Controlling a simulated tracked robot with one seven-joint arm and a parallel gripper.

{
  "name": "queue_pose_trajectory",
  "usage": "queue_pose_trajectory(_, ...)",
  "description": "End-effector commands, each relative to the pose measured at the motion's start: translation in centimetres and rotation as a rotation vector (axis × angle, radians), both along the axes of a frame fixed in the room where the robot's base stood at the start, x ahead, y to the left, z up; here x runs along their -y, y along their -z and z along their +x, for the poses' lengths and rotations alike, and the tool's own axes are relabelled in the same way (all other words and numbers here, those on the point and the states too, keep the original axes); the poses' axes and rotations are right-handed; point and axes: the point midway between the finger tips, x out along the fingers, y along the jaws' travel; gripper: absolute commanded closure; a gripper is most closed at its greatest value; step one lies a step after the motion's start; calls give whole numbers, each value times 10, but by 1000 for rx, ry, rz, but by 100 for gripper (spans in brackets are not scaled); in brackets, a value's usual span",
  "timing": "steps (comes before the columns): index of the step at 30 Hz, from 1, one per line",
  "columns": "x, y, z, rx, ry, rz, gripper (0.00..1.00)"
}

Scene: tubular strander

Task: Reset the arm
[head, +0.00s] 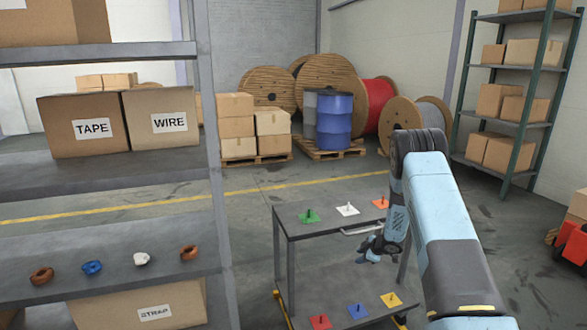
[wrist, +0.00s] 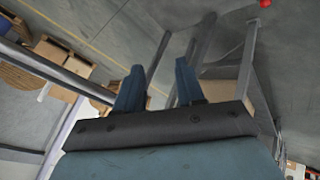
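My arm, light blue and dark grey, reaches from the lower right of the head view and bends at its elbow. My gripper (head: 372,250) hangs beside the two-tier cart (head: 345,262), near its upper shelf. In the wrist view my gripper (wrist: 160,75) shows two blue fingers standing apart with nothing between them. It is open and empty.
The cart carries coloured plates with pegs, including a green plate (head: 309,217) and a blue plate (head: 357,311). The left rack (head: 110,250) holds several rings and boxes. Drums and spools stand behind. Floor between cart and pallets is clear.

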Motion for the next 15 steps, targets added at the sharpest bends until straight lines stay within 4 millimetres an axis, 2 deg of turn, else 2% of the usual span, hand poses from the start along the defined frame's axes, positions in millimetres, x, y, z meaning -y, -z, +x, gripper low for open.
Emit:
queue_pose_trajectory(1,3,-25,5,17,34,-11,62)
queue_pose_trajectory(8,17,-118,12,67,199,-52,62)
queue_pose_trajectory(15,30,-210,-2,101,371,-71,62)
